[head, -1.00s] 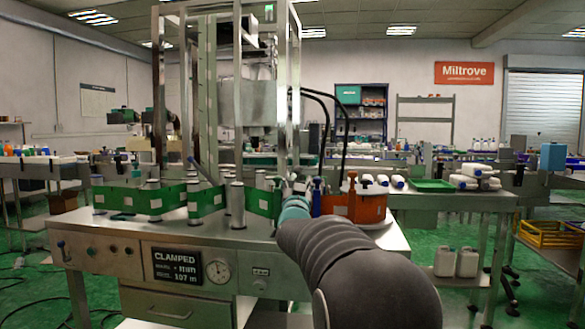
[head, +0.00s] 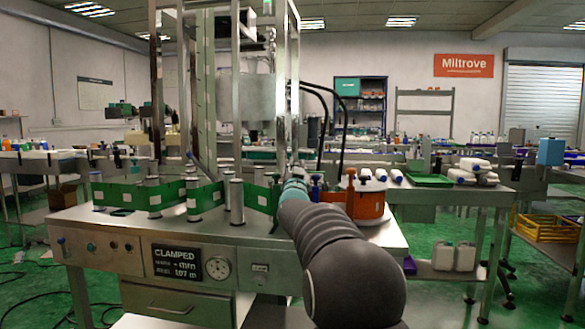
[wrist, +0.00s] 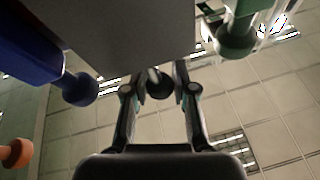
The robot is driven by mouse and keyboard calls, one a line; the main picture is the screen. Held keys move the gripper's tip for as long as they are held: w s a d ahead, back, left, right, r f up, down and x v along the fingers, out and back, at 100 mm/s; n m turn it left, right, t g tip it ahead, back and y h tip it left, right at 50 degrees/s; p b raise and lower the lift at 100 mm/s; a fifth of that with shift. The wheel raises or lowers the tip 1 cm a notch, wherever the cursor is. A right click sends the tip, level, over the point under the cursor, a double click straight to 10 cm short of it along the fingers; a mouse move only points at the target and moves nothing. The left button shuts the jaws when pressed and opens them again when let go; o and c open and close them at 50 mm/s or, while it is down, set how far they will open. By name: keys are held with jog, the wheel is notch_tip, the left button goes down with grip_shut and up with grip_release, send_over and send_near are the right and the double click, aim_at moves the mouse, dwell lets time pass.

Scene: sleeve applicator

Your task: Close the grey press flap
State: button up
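A flat grey panel (wrist: 135,30), which looks like the grey press flap, fills the upper middle of the wrist view. Its far edges are out of frame. A dark round knob (wrist: 159,83) shows below its lower edge. My gripper (wrist: 160,74) points at it with its two fingers apart, one on each side of the knob. A gap seems to show beside the knob; contact cannot be told. In the head view my arm reaches to the front right of the steel press bench (head: 225,235), and hides the gripper and the flap.
A blue knobbed handle (wrist: 75,88) and an orange knob (wrist: 16,153) are left of the fingers; a green knobbed handle (wrist: 236,38) is right. Green strip (head: 205,197) winds around posts on the bench. An orange drum (head: 367,203) stands right of my wrist.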

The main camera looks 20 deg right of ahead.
grip_shut()
jog(key=shift+w+d, duration=0.25)
jog(key=shift+d, duration=0.05)
jog(key=shift+a+g, duration=0.2)
jog(key=shift+g, duration=0.1)
jog(key=o, duration=0.9)
grip_release()
jog(key=shift+w, duration=0.1)
jog(key=v, duration=1.2)
jog(key=shift+d, duration=0.15)
